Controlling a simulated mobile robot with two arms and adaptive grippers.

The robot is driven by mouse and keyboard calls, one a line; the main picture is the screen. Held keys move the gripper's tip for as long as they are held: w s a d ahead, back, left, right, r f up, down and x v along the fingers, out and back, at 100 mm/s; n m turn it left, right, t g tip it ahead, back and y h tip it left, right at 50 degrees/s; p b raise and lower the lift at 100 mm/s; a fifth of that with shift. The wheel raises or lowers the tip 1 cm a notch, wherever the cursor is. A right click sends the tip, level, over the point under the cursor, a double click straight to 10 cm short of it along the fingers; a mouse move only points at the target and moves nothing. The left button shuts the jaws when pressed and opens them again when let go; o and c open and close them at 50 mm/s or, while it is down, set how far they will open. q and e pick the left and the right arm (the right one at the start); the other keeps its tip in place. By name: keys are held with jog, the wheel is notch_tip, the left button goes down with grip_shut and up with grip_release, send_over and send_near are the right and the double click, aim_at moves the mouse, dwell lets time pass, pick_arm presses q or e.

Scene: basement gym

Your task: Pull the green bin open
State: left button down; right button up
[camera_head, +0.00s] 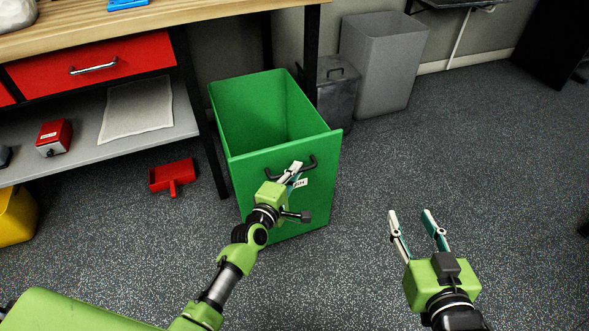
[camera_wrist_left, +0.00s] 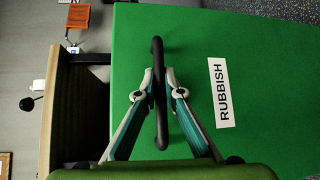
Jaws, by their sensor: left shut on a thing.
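The green bin (camera_head: 239,163) stands on the floor beside the workbench, its open top facing up and its inside visibly empty. A dark bar handle (camera_head: 312,163) is on its front panel, beside a white label that reads RUBBISH (camera_wrist_left: 220,92). My left gripper (camera_head: 293,172) is at the handle. In the left wrist view its two fingers (camera_wrist_left: 158,84) close around the black handle (camera_wrist_left: 158,120) from both sides. My right gripper (camera_head: 411,217) is open and empty above the floor, right of the bin.
The wooden workbench (camera_head: 130,22) with a red drawer (camera_head: 105,69) is at the left. A red dustpan (camera_head: 172,176) lies on the floor by the bench leg. A grey bin (camera_head: 384,62) and a smaller dark bin (camera_head: 337,88) stand behind. The floor in front and right is clear.

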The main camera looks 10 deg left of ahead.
pick_arm(q)
jog(key=c, duration=2.1)
grip_release()
jog(key=shift+c, duration=0.2)
jog(key=v, duration=1.2)
jog(key=shift+d, duration=0.1)
